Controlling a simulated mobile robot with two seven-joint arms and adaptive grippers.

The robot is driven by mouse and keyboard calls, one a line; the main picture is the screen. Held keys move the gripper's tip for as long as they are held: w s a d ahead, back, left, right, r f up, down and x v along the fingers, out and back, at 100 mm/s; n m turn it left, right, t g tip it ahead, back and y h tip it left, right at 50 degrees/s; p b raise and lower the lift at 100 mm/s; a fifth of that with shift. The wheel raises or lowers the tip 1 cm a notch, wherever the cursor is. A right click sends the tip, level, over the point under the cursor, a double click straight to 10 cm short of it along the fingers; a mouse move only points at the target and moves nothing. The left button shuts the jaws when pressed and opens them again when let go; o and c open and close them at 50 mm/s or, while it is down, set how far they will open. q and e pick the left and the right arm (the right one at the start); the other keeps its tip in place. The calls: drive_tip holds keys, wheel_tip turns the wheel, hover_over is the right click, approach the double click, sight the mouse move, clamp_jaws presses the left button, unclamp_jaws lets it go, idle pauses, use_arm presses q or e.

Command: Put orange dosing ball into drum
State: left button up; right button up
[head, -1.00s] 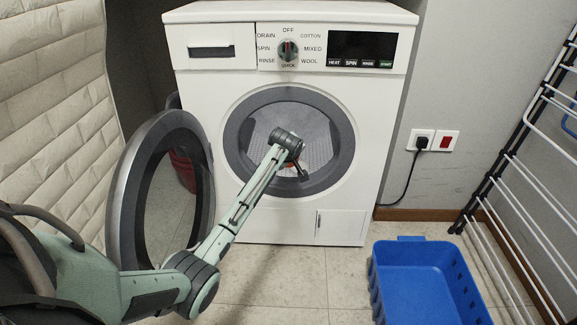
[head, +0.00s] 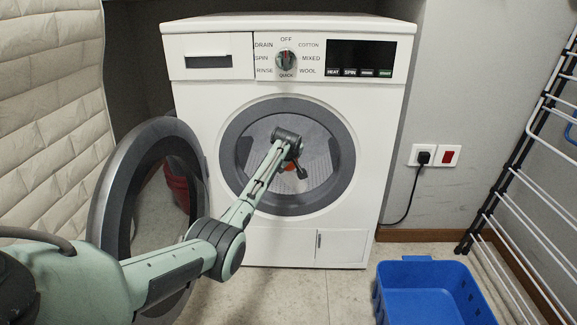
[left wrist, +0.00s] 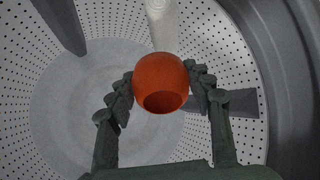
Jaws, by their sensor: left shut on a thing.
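The orange dosing ball (left wrist: 160,80) is round with a dark opening. In the left wrist view my left gripper (left wrist: 160,88) is shut on it, one finger on each side. Behind the ball is the perforated drum (left wrist: 75,110) of the washing machine, with grey paddles. In the head view my left arm reaches to the open drum mouth (head: 318,150), and a little orange of the ball shows below the wrist. The fingers are mostly hidden there. How deep the ball is inside the drum is hard to tell. My right gripper is not in view.
The washing machine door (head: 100,190) hangs open on the left, beside my arm. A blue basket (head: 378,295) stands on the floor at the right. A drying rack (head: 520,180) leans at the far right. A quilted pale surface (head: 50,120) is at the left.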

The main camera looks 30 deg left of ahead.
use_arm(q)
drive_tip(key=o, duration=1)
